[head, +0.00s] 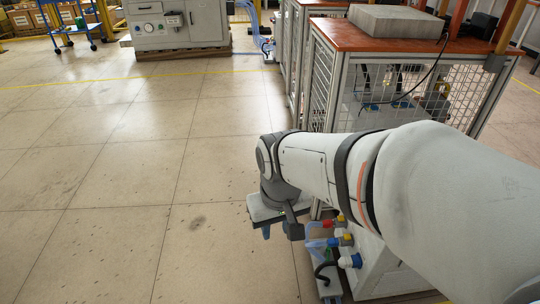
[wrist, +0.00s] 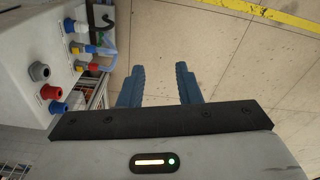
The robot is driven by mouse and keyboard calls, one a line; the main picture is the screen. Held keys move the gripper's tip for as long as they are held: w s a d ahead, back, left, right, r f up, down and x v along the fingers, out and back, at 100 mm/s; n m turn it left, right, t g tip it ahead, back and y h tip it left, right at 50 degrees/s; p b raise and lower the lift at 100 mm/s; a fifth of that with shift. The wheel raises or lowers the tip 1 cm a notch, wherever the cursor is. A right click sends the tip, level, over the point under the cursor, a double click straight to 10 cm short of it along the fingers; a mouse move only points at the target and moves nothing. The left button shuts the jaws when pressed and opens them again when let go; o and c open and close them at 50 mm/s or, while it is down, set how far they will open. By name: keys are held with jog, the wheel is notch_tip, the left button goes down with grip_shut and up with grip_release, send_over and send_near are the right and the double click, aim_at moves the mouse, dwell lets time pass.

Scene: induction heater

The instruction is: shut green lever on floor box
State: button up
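The floor box (head: 372,272) is pale and stands on the floor at the lower middle of the head view, partly behind my arm. In the wrist view the floor box (wrist: 28,45) fills the upper left, with red, blue, yellow, white and grey fittings and hoses on its face.
A mesh-sided frame with an orange-brown top (head: 340,36) stands behind the box and my arm. A grey cabinet (head: 178,22) and a blue trolley (head: 62,20) stand at the back. The tiled floor (head: 130,200) to the left is clear, crossed by a yellow line.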

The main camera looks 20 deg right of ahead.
aim_at(328, 261)
jog(key=shift+d, duration=0.1)
jog(key=w+d+f+g+h+b, duration=0.1)
jog(key=w+d+f+g+h, duration=0.2)
jog(key=w+d+f, duration=0.5)
jog(key=w+d+f+g+h, duration=0.3)
jog(key=w+d+f+g, duration=0.1)
jog(key=w+f, duration=0.7)
jog(key=s+d+f+n+h+b, duration=0.1)
jog(key=d+f+h, duration=0.2)
jog(key=f, duration=0.8)
jog(key=s+d+f+h, duration=0.1)
jog(key=d+f+h, duration=0.2)
jog(key=f, duration=0.9)
jog(key=s+d+f+n+h+b, duration=0.1)
jog(key=d+f+h, duration=0.15)
jog(key=f, duration=0.85)
jog(key=b+x, duration=0.1)
jog(key=x, duration=0.7)
jog(key=shift+s+f+b, duration=0.2)
jog(key=shift+b, duration=0.15)
jog(key=shift+c, duration=0.2)
